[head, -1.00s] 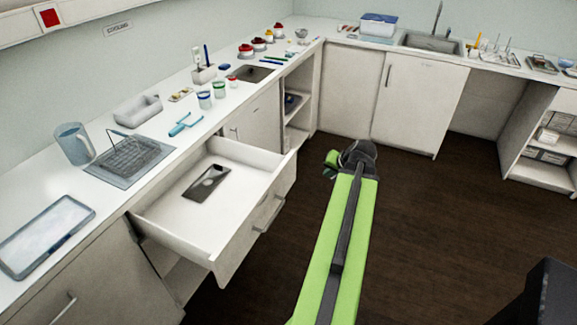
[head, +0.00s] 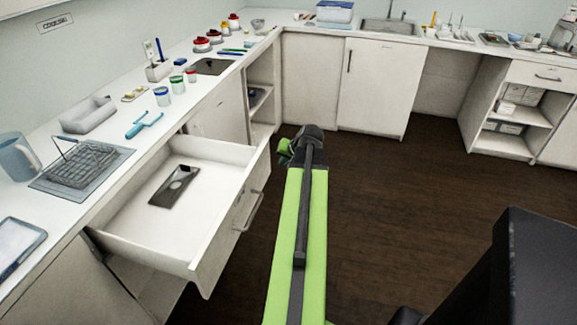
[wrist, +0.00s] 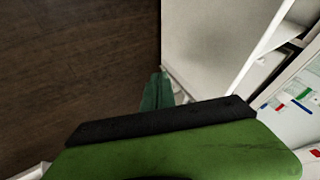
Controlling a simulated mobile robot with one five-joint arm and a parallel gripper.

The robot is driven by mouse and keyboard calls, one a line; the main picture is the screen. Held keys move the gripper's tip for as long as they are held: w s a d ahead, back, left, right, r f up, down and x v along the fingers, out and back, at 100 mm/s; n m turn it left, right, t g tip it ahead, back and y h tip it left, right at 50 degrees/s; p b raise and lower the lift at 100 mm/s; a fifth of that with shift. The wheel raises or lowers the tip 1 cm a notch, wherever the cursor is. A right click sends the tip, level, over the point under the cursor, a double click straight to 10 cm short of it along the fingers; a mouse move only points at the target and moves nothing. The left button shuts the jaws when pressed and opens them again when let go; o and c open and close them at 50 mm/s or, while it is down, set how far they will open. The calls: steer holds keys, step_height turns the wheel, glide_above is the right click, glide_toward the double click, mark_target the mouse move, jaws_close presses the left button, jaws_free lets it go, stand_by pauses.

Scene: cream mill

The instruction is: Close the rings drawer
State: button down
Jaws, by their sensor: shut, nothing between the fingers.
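The open drawer (head: 219,152) juts out from the left counter in the head view, with a bar handle (head: 251,212) on its front panel. A dark flat object with a pale round spot (head: 174,186) lies inside it. I see no label naming the drawer. My gripper (head: 284,152) is at the end of my green arm, to the right of the drawer front and apart from it, over the floor. In the wrist view my shut green fingers (wrist: 158,92) show against the dark floor and a pale cabinet surface, with nothing held.
The left counter carries a wire rack on a tray (head: 82,168), a mug (head: 16,158), a blue tool (head: 144,124) and several cups. Open shelves (head: 260,96) stand beyond the drawer. The dark floor (head: 380,215) right of my arm is clear.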

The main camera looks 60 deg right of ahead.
mark_target(269, 163)
steer(key=shift+w+a+f, duration=0.1)
steer(key=shift+w+f, duration=0.05)
steer(key=shift+w, duration=0.6)
steer(key=shift+w+a+f, duration=0.15)
steer(key=shift+w, duration=0.6)
steer(key=shift+w+a+f, duration=0.1)
steer(key=shift+w+f, duration=0.05)
steer(key=shift+w, duration=0.6)
